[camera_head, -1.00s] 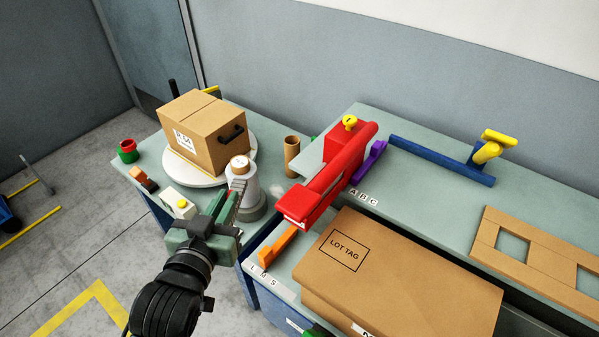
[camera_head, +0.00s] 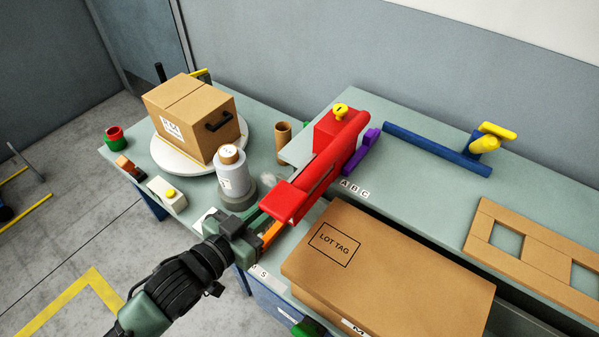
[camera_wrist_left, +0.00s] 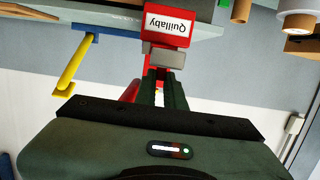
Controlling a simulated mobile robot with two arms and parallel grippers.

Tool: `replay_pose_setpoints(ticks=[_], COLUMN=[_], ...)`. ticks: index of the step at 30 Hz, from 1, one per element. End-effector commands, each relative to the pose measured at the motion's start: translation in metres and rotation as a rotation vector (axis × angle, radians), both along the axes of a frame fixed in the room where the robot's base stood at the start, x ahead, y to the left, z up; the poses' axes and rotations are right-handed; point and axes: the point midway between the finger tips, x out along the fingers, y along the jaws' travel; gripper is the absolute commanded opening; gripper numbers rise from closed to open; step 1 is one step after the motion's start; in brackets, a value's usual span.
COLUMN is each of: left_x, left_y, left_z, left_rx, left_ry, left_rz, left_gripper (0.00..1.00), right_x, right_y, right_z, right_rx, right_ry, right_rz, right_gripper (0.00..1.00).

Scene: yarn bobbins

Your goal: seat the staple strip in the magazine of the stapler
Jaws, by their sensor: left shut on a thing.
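The red stapler (camera_head: 318,168) lies on the bench with its near end toward my left arm and a yellow knob on top. Its label reads "Quillaby" in the wrist view (camera_wrist_left: 167,22). My left gripper (camera_head: 258,218) is at the stapler's near end, its fingers pointing toward it. It is shut on a thin grey strip, which I take for the staple strip (camera_wrist_left: 159,97); only a sliver shows between the dark green fingers. A grey block (camera_wrist_left: 165,56) shows under the red end, in front of the fingers. How far the strip reaches into the magazine is hidden. My right gripper is out of view.
A yarn bobbin (camera_head: 233,174) stands close left of the stapler. A carton (camera_head: 196,122) sits on a white turntable (camera_head: 172,156). A flat "LOT TAG" box (camera_head: 390,275) lies to the right. A purple piece (camera_head: 361,152) lies beside the stapler, an orange one (camera_head: 270,236) near my gripper.

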Motion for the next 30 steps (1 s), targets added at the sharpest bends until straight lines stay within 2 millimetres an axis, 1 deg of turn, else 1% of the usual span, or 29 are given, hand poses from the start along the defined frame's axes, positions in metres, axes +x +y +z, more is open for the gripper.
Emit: replay_pose_setpoints(ticks=[1,3,6,13,20,23,30], left_x=[0.013,0.026,0.04,0.056,0.086,0.085,0.085], left_y=[-0.009,-0.019,-0.029,-0.041,-0.063,-0.062,-0.062], left_z=[0.006,0.006,0.004,0.002,0.003,-0.003,-0.006], left_rx=[-0.003,-0.003,-0.002,-0.002,-0.001,0.001,-0.001], left_ry=[-0.004,-0.004,-0.002,-0.001,-0.002,0.003,-0.001], left_rz=[0.0,0.0,0.0,0.0,0.0,0.001,0.0], left_gripper=[0.0,0.0,0.0,0.0,0.0,0.0,0.0], right_x=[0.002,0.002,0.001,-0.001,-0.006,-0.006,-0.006], right_y=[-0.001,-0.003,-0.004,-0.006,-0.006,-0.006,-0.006], right_z=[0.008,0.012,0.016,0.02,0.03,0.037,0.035], right_rx=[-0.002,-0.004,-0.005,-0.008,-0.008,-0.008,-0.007], right_ry=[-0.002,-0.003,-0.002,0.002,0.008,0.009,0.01], right_rz=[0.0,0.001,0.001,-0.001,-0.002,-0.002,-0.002], right_gripper=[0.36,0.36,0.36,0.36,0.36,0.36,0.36])
